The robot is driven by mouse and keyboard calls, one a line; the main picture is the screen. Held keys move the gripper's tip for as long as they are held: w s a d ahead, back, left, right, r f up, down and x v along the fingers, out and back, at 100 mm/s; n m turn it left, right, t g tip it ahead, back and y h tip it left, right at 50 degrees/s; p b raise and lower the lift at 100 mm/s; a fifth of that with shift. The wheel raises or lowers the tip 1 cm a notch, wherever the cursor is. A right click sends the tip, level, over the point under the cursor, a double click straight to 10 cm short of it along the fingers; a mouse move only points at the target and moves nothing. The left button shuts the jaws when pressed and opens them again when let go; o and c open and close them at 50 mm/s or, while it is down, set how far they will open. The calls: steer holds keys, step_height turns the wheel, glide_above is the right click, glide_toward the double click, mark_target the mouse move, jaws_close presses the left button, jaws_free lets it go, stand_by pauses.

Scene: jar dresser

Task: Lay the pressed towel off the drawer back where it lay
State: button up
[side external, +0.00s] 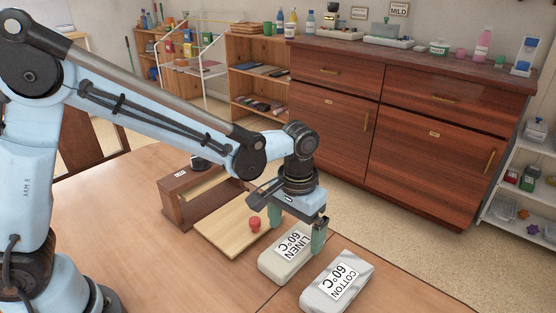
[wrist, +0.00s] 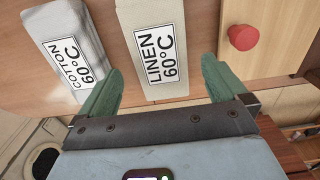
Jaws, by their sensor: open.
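The linen towel (side external: 277,266) is a pale folded bundle with a "LINEN 60°C" label. It lies on the table close to the front end of the light wood drawer (side external: 222,228), which sticks out of a small brown box and bears a red knob (side external: 255,222). My gripper (side external: 297,246) is open over the linen towel, with one green finger towards each side of it. In the wrist view the linen towel (wrist: 150,18) sits between the open fingers (wrist: 162,75), with gaps on both sides. Whether the fingers touch it cannot be told.
The brown box (side external: 176,212) stands behind the drawer. The table's left part is clear. A dresser (side external: 400,120) stands beyond the table.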

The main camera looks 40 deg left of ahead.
mark_target(295, 243)
step_height(295, 243, up, 8)
steer(key=s+a+t, duration=0.7)
steer(key=s+a, duration=0.2)
steer(key=a, duration=0.5)
steer(key=shift+s+a+r, duration=0.2)
steer(key=shift+a+r, duration=0.05)
steer(key=shift+r, duration=0.15)
stand_by(0.9)
